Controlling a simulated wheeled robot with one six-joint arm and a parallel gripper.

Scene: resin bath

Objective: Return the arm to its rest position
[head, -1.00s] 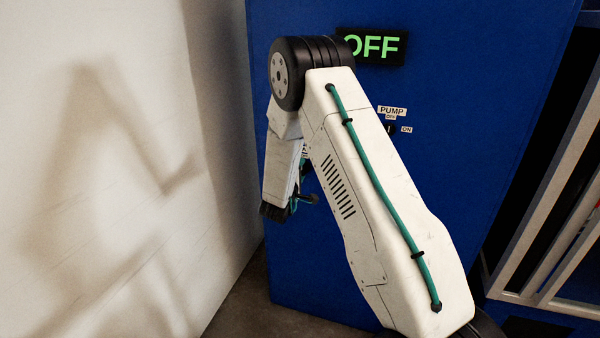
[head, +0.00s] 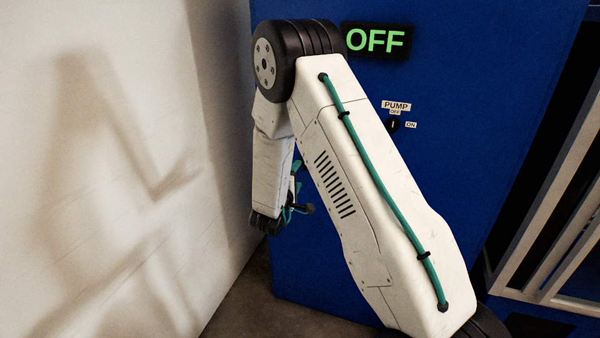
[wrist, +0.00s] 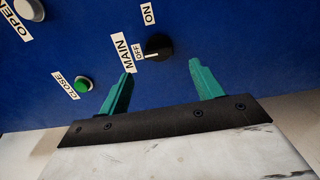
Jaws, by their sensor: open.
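My arm is bent in the head view, its black elbow joint high and its white forearm hanging down at the left, in front of the blue cabinet (head: 470,150). My gripper is mostly hidden behind the arm there. In the wrist view my gripper (wrist: 161,70) has its two teal fingers spread apart with nothing between them. A black MAIN knob (wrist: 157,46) shows just beyond the gap between the fingertips, its white mark pointing towards the OFF label. I cannot tell how far the fingertips are from the panel.
A green CLOSE button (wrist: 84,84) and a pale OPEN button (wrist: 29,9) lie left of the fingers. A display (head: 375,41) reads OFF above a PUMP knob (head: 393,125). A white wall (head: 110,150) stands close left of the forearm; a metal frame (head: 555,190) is at right.

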